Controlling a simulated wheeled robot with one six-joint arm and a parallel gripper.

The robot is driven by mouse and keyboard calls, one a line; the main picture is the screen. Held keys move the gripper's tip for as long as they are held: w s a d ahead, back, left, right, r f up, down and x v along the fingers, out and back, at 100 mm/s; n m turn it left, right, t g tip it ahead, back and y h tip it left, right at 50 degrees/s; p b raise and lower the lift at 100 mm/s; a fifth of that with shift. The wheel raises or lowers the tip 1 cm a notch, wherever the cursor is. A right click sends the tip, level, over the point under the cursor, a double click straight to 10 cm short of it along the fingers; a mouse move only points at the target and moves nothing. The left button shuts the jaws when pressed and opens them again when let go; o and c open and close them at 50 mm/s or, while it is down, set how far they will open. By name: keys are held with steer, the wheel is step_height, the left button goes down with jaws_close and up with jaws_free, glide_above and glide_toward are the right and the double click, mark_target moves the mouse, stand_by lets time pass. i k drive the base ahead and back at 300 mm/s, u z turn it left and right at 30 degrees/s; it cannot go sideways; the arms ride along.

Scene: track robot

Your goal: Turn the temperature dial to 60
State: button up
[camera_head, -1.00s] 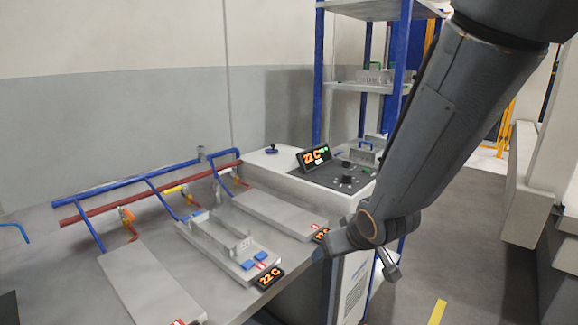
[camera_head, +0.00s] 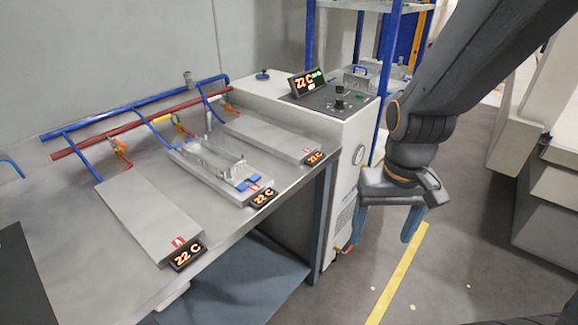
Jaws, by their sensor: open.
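The temperature control panel (camera_head: 318,97) is on top of the white cabinet (camera_head: 345,165) at the upper middle. Black knobs (camera_head: 339,103) stand on it; which one is the temperature dial and where it points is too small to tell. The panel's display (camera_head: 307,82) reads 22 C in orange. My gripper (camera_head: 386,229) hangs to the right of the cabinet and lower than the panel, over the floor. Its two blue-grey fingers point down, spread apart with nothing between them. It is apart from the knobs.
The steel bench (camera_head: 110,225) at left carries flat plates, a metal fixture (camera_head: 215,160) and several displays reading 22 C. Blue and red pipes (camera_head: 130,118) run behind. A blue-framed shelf (camera_head: 333,35) stands behind the cabinet.

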mark_target(340, 103)
steer(key=u, duration=0.3)
steer(key=k, duration=0.3)
steer(key=z, duration=0.9)
steer(key=i, duration=1.4)
steer(key=u, duration=0.5)
